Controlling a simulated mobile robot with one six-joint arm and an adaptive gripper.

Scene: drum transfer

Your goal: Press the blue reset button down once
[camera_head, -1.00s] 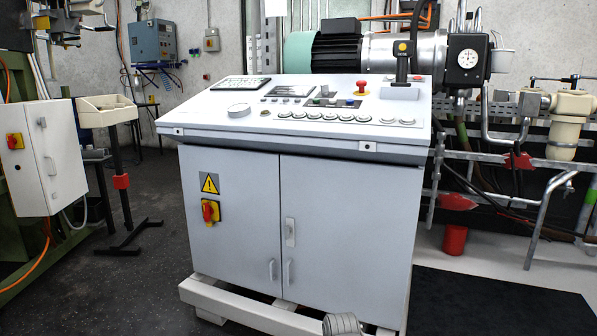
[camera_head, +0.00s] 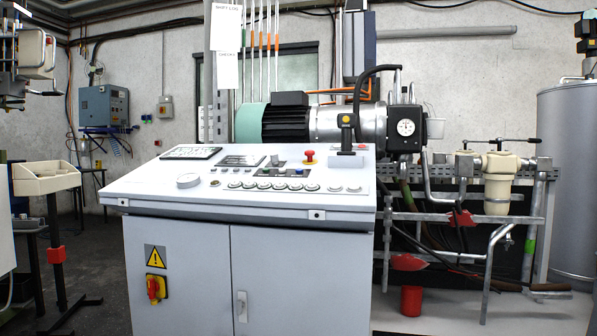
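The blue reset button (camera_head: 293,171) looks like a very small blue spot on a dark strip of the sloping console top, just in front of the red mushroom button. It is too small to tell whether it is up or pressed. The light grey control console (camera_head: 180,232) stands in the middle of the view, its lower part cut off by the bottom edge. My gripper is not in view, and nothing covers the console top.
A red mushroom button (camera_head: 309,157) and a black upright handle unit (camera_head: 347,134) stand close to the blue spot. A row of round white buttons (camera_head: 265,185) lies in front. A motor (camera_head: 287,122) and pipework are behind. A red bucket (camera_head: 411,301) stands right.

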